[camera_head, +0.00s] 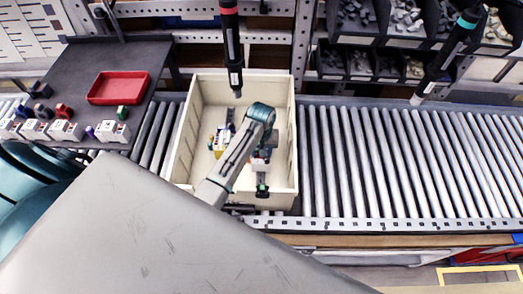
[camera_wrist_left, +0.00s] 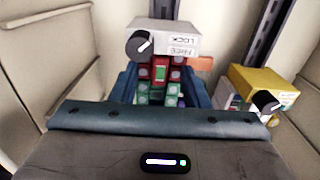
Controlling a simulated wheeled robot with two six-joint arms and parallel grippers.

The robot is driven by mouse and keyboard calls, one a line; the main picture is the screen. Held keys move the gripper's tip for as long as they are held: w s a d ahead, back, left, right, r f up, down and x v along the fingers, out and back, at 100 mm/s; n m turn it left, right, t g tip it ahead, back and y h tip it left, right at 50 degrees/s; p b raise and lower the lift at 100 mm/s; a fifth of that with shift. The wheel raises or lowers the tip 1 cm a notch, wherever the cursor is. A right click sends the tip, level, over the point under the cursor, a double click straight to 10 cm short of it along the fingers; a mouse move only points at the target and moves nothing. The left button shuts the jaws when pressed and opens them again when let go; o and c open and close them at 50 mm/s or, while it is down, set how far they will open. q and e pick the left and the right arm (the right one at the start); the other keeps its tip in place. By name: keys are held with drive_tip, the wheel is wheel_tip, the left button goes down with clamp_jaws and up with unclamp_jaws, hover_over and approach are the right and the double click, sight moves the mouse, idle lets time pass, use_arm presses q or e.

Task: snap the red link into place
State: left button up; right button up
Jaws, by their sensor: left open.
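A red link piece (camera_wrist_left: 146,74) with a green centre shows in the left wrist view, below a white block (camera_wrist_left: 165,38) with a black knob and LOCK lettering. Green pieces (camera_wrist_left: 157,92) lie just nearer to the camera. My left gripper (camera_wrist_left: 160,76) is open, with one dark blue finger on each side of the red and green pieces. I cannot tell whether the fingers touch them. In the head view my left arm reaches down into a cream bin (camera_head: 181,145) and partly hides these parts. My right gripper is not in view.
A yellow and white block (camera_wrist_left: 255,83) with a knob stands to the right in the bin. One screwdriver (camera_head: 232,45) hangs above the bin, another (camera_head: 447,55) at right. A red tray (camera_head: 118,88) sits on the dark table at left. The roller conveyor (camera_head: 400,160) right of the bin is clear.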

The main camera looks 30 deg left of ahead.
use_arm(q)
drive_tip(key=shift+r, duration=0.35)
wheel_tip(320, 180, up, 10)
drive_tip(key=b, duration=0.2)
